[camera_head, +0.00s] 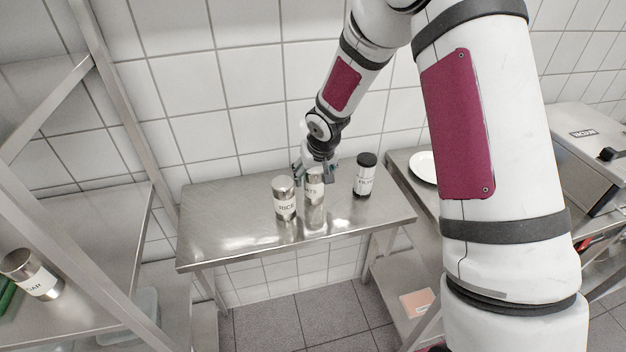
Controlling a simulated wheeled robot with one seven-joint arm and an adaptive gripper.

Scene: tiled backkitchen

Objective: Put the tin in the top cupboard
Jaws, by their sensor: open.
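A metal tin with a white label, partly read as "TS" (315,190), stands on the steel table (225,240) near its back. My gripper (314,174) is open at this tin's top, with a finger showing on either side. It hides the tin's top, and I cannot tell whether the fingers touch it. A second metal tin, labelled "RICE" (284,197), stands just left and in front. A jar with a black lid (365,176) stands to the right. The task does not say which tin it means. No top cupboard is in view.
A steel rack (100,225) at the left holds a tin partly read as "GAR" (36,278). A white plate (424,166) lies on the right-hand counter, with a machine (578,150) beyond. The tiled wall is close behind the table. The table's front left is clear.

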